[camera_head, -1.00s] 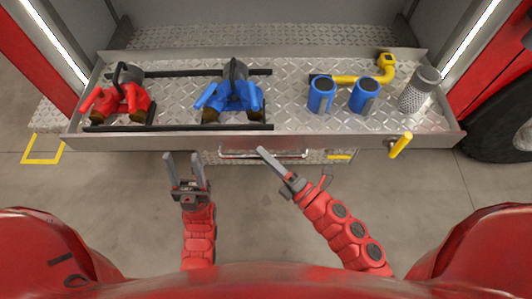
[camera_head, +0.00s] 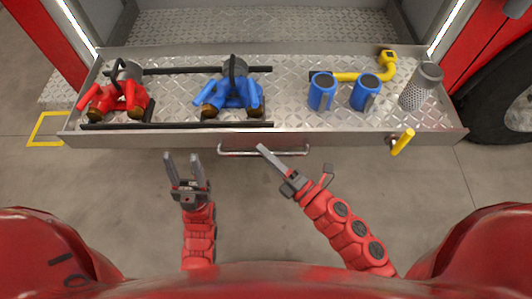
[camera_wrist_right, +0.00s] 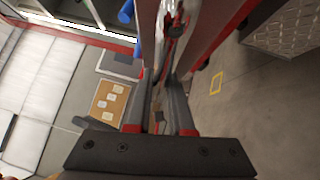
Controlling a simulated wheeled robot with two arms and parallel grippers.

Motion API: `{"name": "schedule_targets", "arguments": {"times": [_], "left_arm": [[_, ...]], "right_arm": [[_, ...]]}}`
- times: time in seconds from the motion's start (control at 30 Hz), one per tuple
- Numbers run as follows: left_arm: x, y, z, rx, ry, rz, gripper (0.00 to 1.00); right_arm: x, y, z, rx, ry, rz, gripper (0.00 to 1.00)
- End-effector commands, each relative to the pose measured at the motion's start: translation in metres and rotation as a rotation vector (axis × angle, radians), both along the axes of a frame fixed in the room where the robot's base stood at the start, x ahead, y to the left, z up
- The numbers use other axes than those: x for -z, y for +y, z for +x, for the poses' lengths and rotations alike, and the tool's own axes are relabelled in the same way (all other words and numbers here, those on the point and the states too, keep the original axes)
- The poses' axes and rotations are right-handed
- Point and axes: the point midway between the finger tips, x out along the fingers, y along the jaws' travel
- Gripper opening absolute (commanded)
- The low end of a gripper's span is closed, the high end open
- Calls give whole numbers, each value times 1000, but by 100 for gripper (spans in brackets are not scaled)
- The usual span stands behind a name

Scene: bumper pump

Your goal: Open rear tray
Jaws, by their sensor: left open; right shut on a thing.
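The metal tray (camera_head: 290,140) is drawn out from the compartment, with its diamond-plate floor in full view of the head camera. A silver bar handle (camera_head: 235,153) runs along the middle of its front wall. My right gripper (camera_head: 262,149) is at this handle with its fingers together, shut on the bar. In the right wrist view its fingers (camera_wrist_right: 158,95) point at the tray's side, but the grip on the bar is not clear there. My left gripper (camera_head: 182,158) is open and empty, below the front wall and left of the handle, apart from it.
The tray carries a red pump fitting (camera_head: 122,98), a blue one (camera_head: 232,97), two blue cylinders (camera_head: 321,92) (camera_head: 364,93), a yellow pipe (camera_head: 360,76) and a perforated metal cylinder (camera_head: 417,90). A yellow lever (camera_head: 403,141) sticks out at front right. The floor before the tray is clear.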

Motion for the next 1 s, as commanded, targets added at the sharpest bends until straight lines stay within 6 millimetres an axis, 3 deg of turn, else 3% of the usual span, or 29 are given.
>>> {"name": "schedule_targets", "arguments": {"times": [0.1, 0.13, 0.27, 0.77, 1.0], "left_arm": [[0, 0, 0, 0, 0, 0, 50], [0, 0, 0, 0, 0, 0, 50], [0, 0, 0, 0, 0, 0, 50], [0, 0, 0, 0, 0, 0, 50], [-7, 0, 0, 0, 0, 0, 50]], "right_arm": [[0, 0, 0, 2, 1, 0, 0], [0, 0, 0, 2, 0, 0, 25], [0, 0, 0, 1, 0, 0, 49], [0, -1, 0, 1, 0, 0, 50], [3, -19, -15, 8, 4, -1, 50]]}}
